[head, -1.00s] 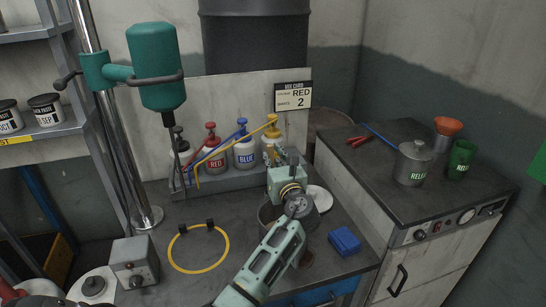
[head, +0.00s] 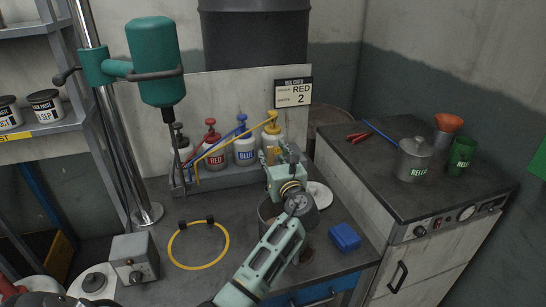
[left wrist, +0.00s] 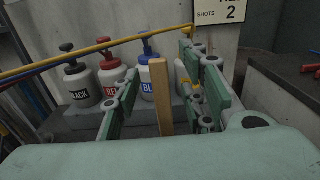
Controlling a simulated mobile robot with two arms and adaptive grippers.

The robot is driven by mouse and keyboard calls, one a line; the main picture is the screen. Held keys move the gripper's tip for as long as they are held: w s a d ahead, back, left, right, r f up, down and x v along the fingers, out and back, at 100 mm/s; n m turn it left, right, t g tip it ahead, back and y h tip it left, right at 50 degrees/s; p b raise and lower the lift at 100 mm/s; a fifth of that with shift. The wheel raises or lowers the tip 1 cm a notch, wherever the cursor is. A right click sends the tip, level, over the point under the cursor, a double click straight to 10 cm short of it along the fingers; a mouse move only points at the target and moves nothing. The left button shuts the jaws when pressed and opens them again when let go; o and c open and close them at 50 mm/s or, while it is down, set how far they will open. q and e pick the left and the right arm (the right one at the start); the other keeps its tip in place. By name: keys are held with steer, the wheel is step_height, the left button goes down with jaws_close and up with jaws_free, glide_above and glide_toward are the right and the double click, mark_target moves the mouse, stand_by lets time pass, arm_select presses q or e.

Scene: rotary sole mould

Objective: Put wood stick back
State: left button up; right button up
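The wood stick (left wrist: 160,97) stands upright in the left wrist view, a plain tan bar in front of the blue-labelled bottle. Its lower end is hidden behind my gripper body. My left gripper (left wrist: 160,85) is open, with one green finger to each side of the stick and visible gaps between. In the head view my left gripper (head: 283,160) is above the back of the bench, near the yellow-topped bottle. My right gripper is not in view.
A rack (head: 225,178) holds several pump bottles behind the gripper. A grey pot (head: 268,213) is partly hidden under my left wrist. A yellow ring (head: 198,266), a blue block (head: 344,237) and a teal mixer (head: 152,62) are nearby. A cabinet (head: 375,165) stands right.

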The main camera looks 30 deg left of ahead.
arm_select(q)
steer(key=shift+d, duration=0.1)
steer(key=v, duration=1.2)
